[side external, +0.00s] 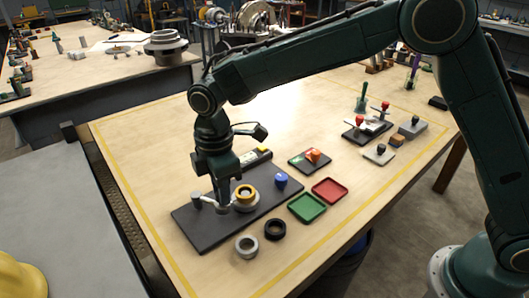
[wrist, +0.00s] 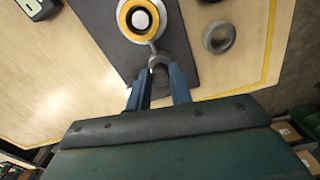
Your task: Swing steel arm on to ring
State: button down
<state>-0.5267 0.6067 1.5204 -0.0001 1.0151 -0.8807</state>
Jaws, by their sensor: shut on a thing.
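The yellow ring (side external: 244,191) sits on a pale round seat on the dark base plate (side external: 188,222). In the wrist view the ring (wrist: 124,20) surrounds a white centre. A grey post (side external: 196,203) stands near the plate's left end. My gripper (side external: 222,208) points down between this post and the ring. In the wrist view my gripper (wrist: 160,80) is shut on the grey steel arm (wrist: 157,62), whose narrow part reaches toward the ring's edge. I cannot tell whether it touches the ring. The fingers hide part of the steel arm.
A blue knob (side external: 281,180) stands on the plate right of the ring. A grey collar (side external: 246,246) and a black collar (side external: 274,229) lie in front. Green (side external: 307,207) and red (side external: 329,190) trays are to the right. The front left table area is clear.

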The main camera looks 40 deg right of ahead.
jog(key=shift+d, duration=0.1)
dwell(0.3)
jog(key=c, duration=1.3)
grip_release()
jog(key=shift+o, duration=0.2)
jog(key=shift+r, duration=0.15)
notch_tip(320, 180, up, 14)
jog(key=shift+f, duration=0.2)
jog(key=shift+d, duration=0.1)
